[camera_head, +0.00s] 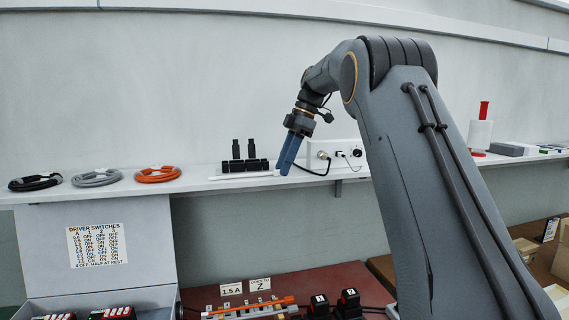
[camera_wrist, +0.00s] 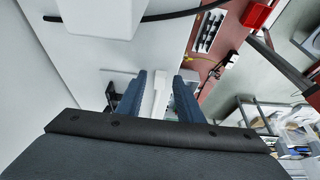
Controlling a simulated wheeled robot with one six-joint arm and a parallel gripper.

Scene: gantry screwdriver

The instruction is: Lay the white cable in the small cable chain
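My gripper (camera_head: 288,156) points down at the shelf's front edge, right of the black parts. In the wrist view its two blue fingers (camera_wrist: 160,98) stand apart. A white piece (camera_wrist: 157,97) shows between or beyond them; I cannot tell if they touch it. A thin white straight length (camera_head: 240,177), perhaps the white cable, lies along the shelf front, its right end near the fingertips. A pale grey coil (camera_head: 97,178) lies further left. I cannot clearly make out the small cable chain; a low black strip (camera_head: 245,166) with two upright black pieces lies behind the white length.
The shelf (camera_head: 210,182) also holds a black coil (camera_head: 35,182), an orange coil (camera_head: 158,174) and a white box (camera_head: 336,155) with a black lead. Below are a red bench (camera_head: 340,284) with drivers and a grey cabinet (camera_head: 100,240). A red-topped roll (camera_head: 481,130) stands right.

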